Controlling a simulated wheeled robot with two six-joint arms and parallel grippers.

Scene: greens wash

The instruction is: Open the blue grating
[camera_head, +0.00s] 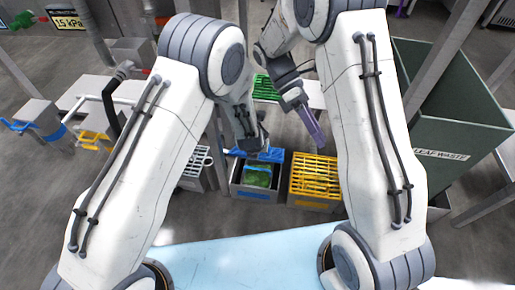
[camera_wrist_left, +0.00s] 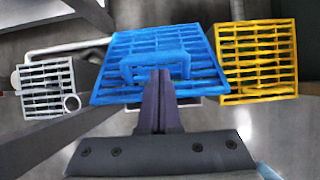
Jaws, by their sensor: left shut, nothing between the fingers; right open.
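The blue grating (camera_head: 268,155) stands tilted up at the back of its grey box (camera_head: 236,182), and green contents (camera_head: 257,178) show below it. In the left wrist view the blue grating (camera_wrist_left: 205,68) fills the middle, with its raised handle (camera_wrist_left: 125,68) facing the camera. My left gripper (camera_wrist_left: 160,72) is shut and empty, its fingertips overlapping the handle in that view; contact cannot be told. In the head view the left gripper (camera_head: 256,146) is partly hidden at the grating. My right gripper (camera_head: 316,138) is open and empty above the yellow grating.
The yellow grating (camera_head: 315,170) covers the box to the right; it also shows in the left wrist view (camera_wrist_left: 256,58). A grey grating (camera_head: 194,165) is at the left. A green grating (camera_head: 265,88) lies behind. The leaf waste bin (camera_head: 450,110) stands at the right.

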